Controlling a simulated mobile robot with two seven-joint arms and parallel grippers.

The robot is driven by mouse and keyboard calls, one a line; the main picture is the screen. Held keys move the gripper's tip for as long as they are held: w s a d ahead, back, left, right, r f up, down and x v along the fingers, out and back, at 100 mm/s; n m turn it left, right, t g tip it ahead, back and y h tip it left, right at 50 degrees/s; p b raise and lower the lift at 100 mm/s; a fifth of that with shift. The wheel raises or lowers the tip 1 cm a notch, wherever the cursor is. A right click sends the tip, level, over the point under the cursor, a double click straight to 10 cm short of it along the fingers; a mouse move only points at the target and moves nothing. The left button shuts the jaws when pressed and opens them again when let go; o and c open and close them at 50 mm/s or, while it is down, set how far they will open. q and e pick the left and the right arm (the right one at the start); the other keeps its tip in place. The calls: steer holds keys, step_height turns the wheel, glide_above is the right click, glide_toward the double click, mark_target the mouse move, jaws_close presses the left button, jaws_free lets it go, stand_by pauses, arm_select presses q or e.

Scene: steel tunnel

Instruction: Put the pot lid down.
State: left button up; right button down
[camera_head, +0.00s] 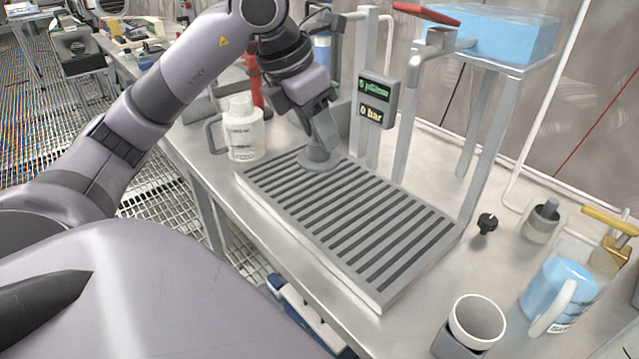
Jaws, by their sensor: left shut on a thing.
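My left gripper (320,142) comes down from above at the far left end of a slatted metal grate (285,205). It is shut on the pot lid (310,163), a flat grey disc, mostly by its upper middle. The lid lies low over the slats, close to flat. I cannot tell whether its underside touches them. The fingertips and the lid's grip are partly hidden by the gripper's own body. My right gripper is not in view.
A white labelled jug (243,135) stands left of the grate. A display post (375,100) rises just right of the gripper. A white cup (476,322), blue jug (558,290) and black knob (487,222) stand on the right. Most of the grate is bare.

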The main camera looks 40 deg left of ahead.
arm_select(q)
step_height(320, 180, down, 10)
steer(key=shift+f+b, duration=0.1)
steer(key=shift+b, duration=1.1)
steer(key=shift+f, duration=0.15)
steer(key=o, duration=1)
